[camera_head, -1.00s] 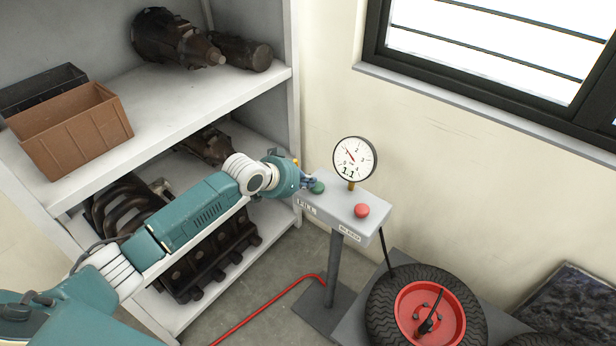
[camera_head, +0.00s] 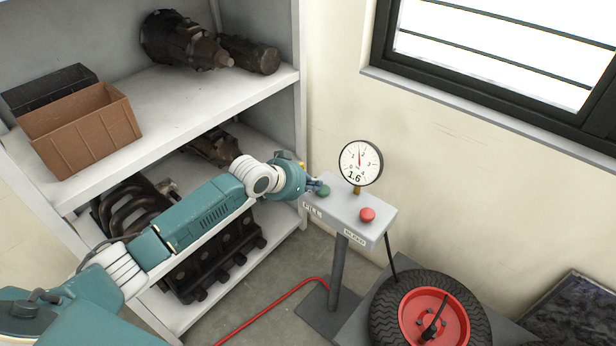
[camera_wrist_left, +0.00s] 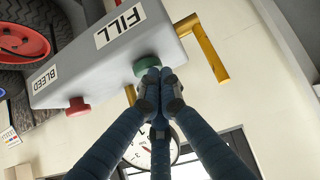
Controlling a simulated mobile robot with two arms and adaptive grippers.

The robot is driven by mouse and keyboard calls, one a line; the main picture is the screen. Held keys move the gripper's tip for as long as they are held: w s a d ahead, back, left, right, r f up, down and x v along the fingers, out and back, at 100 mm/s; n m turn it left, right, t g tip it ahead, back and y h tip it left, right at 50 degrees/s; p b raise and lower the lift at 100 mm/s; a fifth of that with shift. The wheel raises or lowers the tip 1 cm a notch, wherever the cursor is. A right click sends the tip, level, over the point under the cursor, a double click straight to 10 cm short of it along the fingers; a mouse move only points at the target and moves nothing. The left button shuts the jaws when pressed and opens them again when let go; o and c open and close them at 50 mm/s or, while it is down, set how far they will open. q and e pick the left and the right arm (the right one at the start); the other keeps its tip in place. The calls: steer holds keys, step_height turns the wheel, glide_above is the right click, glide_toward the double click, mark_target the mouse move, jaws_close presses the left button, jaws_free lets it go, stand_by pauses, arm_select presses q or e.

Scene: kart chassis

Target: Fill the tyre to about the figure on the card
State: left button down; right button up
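My left gripper (camera_head: 316,186) has its fingertips together at the green FILL button (camera_head: 324,191) on the grey control box (camera_head: 345,208). In the left wrist view the shut fingers (camera_wrist_left: 161,88) meet at the green button (camera_wrist_left: 146,64) and appear to touch it. The red BLEED button (camera_head: 367,215) is free. The round gauge (camera_head: 361,162) above the box shows 1.6. The tyre (camera_head: 386,318) with its red rim lies flat, a black hose piece at its hub. A small white card (camera_wrist_left: 9,137) shows in the wrist view; its figure is unreadable. My right gripper is out of view.
A shelf unit (camera_head: 225,103) with a brown bin (camera_head: 82,130) and dark metal parts stands at the left, close to my arm. A red hose (camera_head: 270,308) lies on the floor. A yellow bent handle (camera_wrist_left: 203,48) is beside the box.

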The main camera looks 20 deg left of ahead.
mark_target(311, 196)
arm_select(q)
steer(key=r+p, duration=0.2)
steer(key=r, duration=0.1)
steer(key=r+p, duration=0.1)
steer(key=p, duration=0.1)
steer(key=shift+s+a+r, duration=0.25)
steer(key=shift+a, duration=0.05)
steer(key=b+v, duration=0.1)
steer(key=v, duration=0.8)
steer(key=shift+s+b, duration=0.2)
steer(key=shift+b, duration=0.15)
